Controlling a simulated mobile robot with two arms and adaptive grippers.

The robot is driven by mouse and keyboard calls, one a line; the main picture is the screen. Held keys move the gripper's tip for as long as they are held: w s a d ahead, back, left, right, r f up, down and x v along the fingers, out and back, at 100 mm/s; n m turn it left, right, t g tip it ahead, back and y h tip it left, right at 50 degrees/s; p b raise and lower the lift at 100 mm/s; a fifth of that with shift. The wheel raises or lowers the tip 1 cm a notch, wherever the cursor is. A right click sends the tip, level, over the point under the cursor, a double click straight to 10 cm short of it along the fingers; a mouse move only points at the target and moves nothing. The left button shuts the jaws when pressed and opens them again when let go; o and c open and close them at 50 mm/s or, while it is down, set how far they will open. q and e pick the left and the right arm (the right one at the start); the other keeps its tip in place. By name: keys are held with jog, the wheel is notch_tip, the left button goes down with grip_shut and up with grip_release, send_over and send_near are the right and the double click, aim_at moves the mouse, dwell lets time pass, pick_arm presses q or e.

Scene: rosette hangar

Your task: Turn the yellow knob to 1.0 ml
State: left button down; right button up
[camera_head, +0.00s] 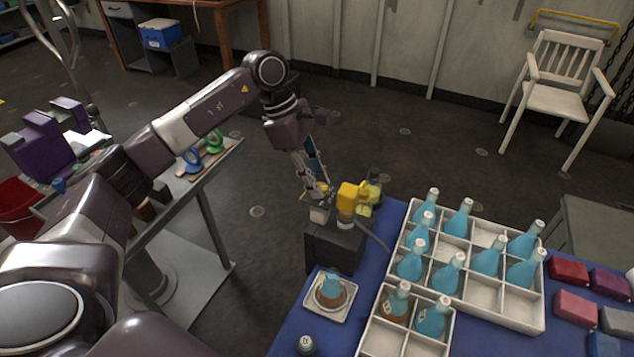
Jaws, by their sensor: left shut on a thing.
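My left gripper (318,191) reaches down from above at the dispenser's left side. Its fingers are shut on a small yellow piece there, which looks like the yellow knob (309,188); the fingers hide most of it. Any scale or pointer is too small to read. My right gripper is not in view.
A white divided crate (478,300) with several blue bottles stands right of the dispenser; a second crate part (398,343) is nearer. Red, purple and blue blocks (570,268) lie at the right. A small dark-sided weight-like item (306,345) lies at the front. Open floor lies beyond.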

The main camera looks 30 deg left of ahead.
pick_arm(q)
jog(key=shift+w+r, duration=0.1)
jog(key=shift+r, duration=0.05)
jog(key=c, duration=1.7)
grip_release()
jog(key=shift+o, duration=0.2)
jog(key=v, duration=1.2)
